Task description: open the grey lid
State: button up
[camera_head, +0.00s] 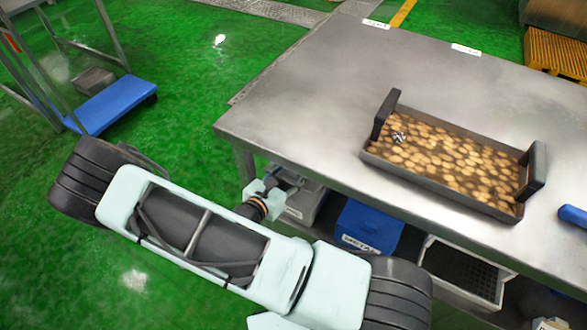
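A grey container (305,205) with a white label stands under the near edge of the steel table, left of a blue container. Its top is mostly hidden by the table and my arm, so I cannot tell whether a lid on it is open or shut. My arm reaches across the lower part of the view. My gripper (273,184) is at the table's near edge, just left of and in front of the grey container. It is small and partly hidden; I cannot see its fingers clearly or whether it touches the container.
The steel table (300,100) carries a tray (375,158) of round brown pieces with black handles. A blue container (368,225) and a white crate (460,270) stand below it. A blue trolley (110,105) is on the green floor at left. Open floor lies around my arm.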

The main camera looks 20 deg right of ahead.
jog(key=v, duration=1.1)
